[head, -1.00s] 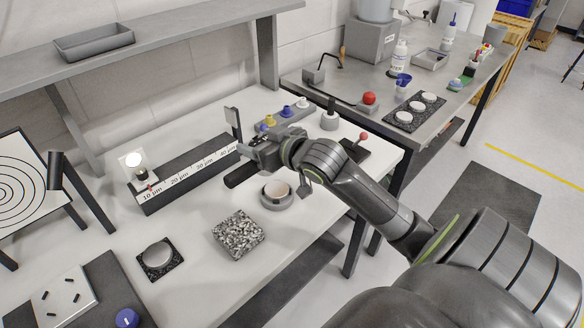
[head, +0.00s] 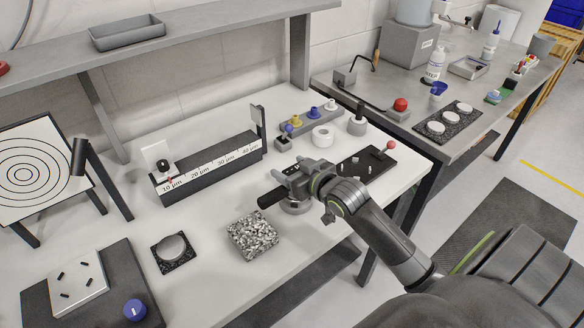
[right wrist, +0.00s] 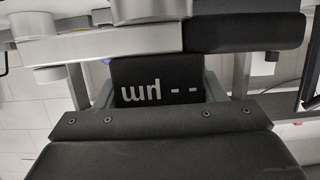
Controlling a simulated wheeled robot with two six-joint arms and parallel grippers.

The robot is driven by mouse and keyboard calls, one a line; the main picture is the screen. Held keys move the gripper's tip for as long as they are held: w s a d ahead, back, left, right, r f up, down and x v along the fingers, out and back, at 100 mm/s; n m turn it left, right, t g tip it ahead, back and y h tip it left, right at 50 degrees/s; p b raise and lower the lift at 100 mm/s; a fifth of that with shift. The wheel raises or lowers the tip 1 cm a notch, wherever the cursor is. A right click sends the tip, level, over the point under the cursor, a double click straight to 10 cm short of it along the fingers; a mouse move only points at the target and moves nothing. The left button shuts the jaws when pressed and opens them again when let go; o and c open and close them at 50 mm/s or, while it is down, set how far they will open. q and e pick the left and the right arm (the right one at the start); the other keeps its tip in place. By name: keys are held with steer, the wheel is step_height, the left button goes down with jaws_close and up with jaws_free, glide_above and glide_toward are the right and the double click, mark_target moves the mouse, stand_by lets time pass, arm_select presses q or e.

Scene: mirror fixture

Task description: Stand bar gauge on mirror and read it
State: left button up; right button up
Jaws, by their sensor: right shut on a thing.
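My right gripper (head: 294,178) is shut on the dark bar gauge (head: 270,198), whose black end sticks out to the left, above the bench. In the right wrist view the gauge (right wrist: 158,150) fills the lower part, and its dark display reads "-- µm" upside down. A shiny round disc (head: 172,246), which looks like the mirror, lies on a dark speckled pad at the front left, apart from the gripper. A grey round dish (head: 296,208) is mostly hidden behind the gripper. My left gripper is not in view.
A speckled block (head: 253,236) stands between the disc and the gripper. A long dark rail with a µm scale (head: 212,170) lies behind. A post rack (head: 311,121), white ring (head: 322,136) and black plate with a red knob (head: 365,168) stand at back right.

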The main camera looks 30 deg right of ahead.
steer(key=shift+f, duration=0.15)
steer(key=o, duration=1.2)
steer(key=shift+o, duration=0.2)
steer(key=shift+r, duration=0.25)
steer(key=v, duration=1.2)
